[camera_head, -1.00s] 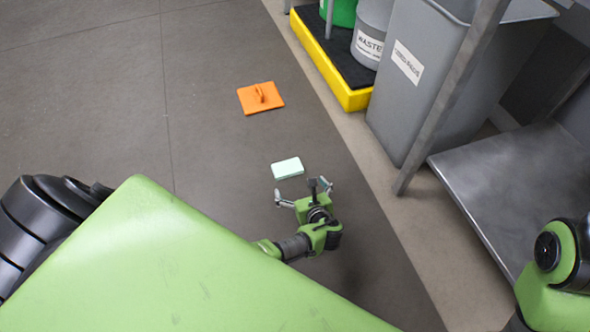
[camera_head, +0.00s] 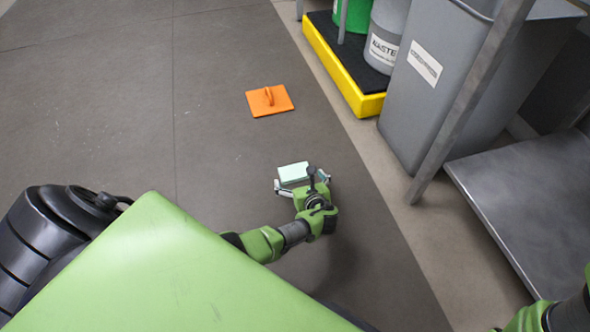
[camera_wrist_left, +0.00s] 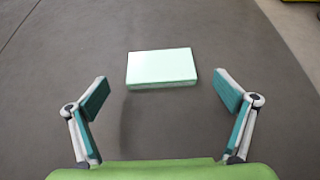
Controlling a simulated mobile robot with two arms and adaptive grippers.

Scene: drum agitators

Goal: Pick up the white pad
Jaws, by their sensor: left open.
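The white pad (camera_head: 294,172) is a pale, mint-tinted rectangular block lying flat on the grey floor. In the left wrist view the pad (camera_wrist_left: 161,67) lies ahead of the fingertips, centred between them and slightly beyond. My left gripper (camera_head: 303,187) is open just in front of the pad, and its near parts hide the pad's lower edge in the head view. In the left wrist view the left gripper (camera_wrist_left: 163,92) has both fingers spread wide with nothing between them. At the lower right of the head view a green arm part shows, but the right gripper does not.
An orange plate with a handle (camera_head: 269,99) lies on the floor beyond the pad. A yellow spill tray (camera_head: 357,97) holding drums, a large grey bin (camera_head: 437,100) and a metal shelf (camera_head: 530,195) stand to the right. The floor left of the pad is clear.

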